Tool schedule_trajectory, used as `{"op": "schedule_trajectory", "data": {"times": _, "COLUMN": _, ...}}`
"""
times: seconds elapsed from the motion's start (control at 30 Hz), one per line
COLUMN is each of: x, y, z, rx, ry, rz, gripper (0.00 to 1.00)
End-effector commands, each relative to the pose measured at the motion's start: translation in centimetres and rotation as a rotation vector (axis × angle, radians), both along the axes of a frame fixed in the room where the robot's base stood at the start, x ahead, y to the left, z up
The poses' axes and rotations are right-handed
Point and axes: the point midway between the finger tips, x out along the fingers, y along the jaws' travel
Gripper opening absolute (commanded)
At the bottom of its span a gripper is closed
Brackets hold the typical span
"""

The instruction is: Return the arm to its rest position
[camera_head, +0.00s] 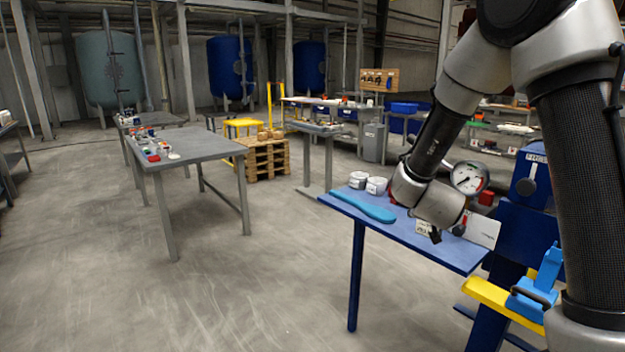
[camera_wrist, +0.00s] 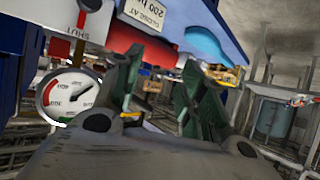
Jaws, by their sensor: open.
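My arm reaches down from the upper right in the head view. A round pressure gauge (camera_head: 468,178) stands close beside my wrist. The gauge also shows in the wrist view (camera_wrist: 70,94), left of the fingers.
The blue table bears a light blue flat piece (camera_head: 362,205), two white round items (camera_head: 367,183) and a white card (camera_head: 482,230). A blue press part (camera_head: 527,185) and a yellow bracket (camera_head: 500,297) stand at right. Open floor (camera_head: 260,300) lies left; a grey table (camera_head: 200,146) stands beyond.

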Motion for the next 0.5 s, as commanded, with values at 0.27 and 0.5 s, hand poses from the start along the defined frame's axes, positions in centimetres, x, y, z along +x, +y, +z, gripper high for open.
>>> {"op": "schedule_trajectory", "data": {"times": 0.27, "x": -8.6, "y": 2.3, "z": 8.9, "rx": 0.19, "ry": 0.187, "rz": 0.276, "gripper": 0.41}}
{"op": "schedule_trajectory", "data": {"times": 0.5, "x": -22.1, "y": 0.0, "z": 12.5, "rx": 0.167, "ry": 0.44, "rz": 0.37, "gripper": 0.41}}
